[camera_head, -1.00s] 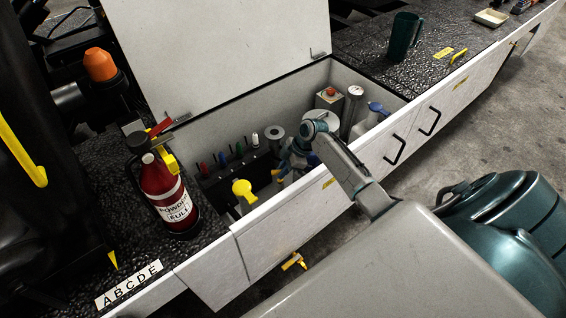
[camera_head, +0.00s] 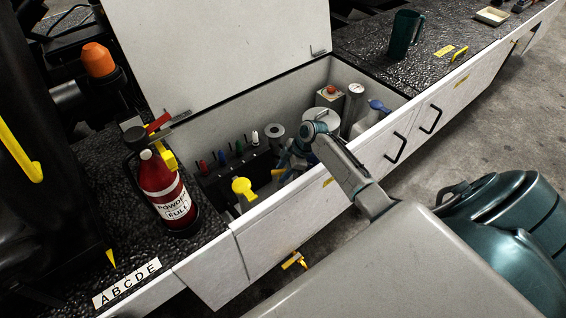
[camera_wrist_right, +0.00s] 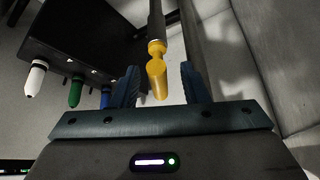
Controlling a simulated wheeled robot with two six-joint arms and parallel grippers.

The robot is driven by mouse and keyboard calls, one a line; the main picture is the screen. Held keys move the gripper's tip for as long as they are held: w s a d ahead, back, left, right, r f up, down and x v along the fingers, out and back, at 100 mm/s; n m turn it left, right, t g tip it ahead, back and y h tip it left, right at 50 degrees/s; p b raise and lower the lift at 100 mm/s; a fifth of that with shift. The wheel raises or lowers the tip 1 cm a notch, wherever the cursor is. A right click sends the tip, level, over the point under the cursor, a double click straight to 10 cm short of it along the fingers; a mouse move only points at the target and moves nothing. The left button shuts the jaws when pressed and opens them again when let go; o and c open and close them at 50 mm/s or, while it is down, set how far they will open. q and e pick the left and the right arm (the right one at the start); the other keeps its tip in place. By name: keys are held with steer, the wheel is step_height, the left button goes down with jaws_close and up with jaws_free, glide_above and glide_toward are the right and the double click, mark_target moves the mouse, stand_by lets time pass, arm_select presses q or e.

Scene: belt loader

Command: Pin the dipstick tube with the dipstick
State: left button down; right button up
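My right gripper (camera_head: 290,158) reaches down into the open compartment, beside the black block with coloured plugs. In the right wrist view the right gripper (camera_wrist_right: 159,72) has its two blue fingers apart, one on each side of a yellow piece (camera_wrist_right: 158,78) on a dark rod or tube. A gap shows on both sides, so the fingers do not grip it. In the head view a small yellow part (camera_head: 277,172) shows beside the gripper. A yellow paddle-shaped handle (camera_head: 243,188) stands nearer the front wall. I cannot tell which yellow part is the dipstick or its tube. My left gripper is not in view.
The black block (camera_head: 228,176) holds several coloured plugs. The compartment's front wall (camera_head: 290,216) is close to my arm. Canisters and a grey roll (camera_head: 275,131) stand behind. A red extinguisher (camera_head: 165,190) stands at left; the raised lid (camera_head: 220,50) is behind.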

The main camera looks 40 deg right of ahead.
steer(key=shift+r, duration=0.1)
steer(key=b+v, duration=0.1)
steer(key=v, duration=0.9)
steer(key=shift+d+r+b, duration=0.15)
steer(key=shift+r+b, duration=0.1)
steer(key=shift+b, duration=0.1)
steer(key=shift+s, duration=0.1)
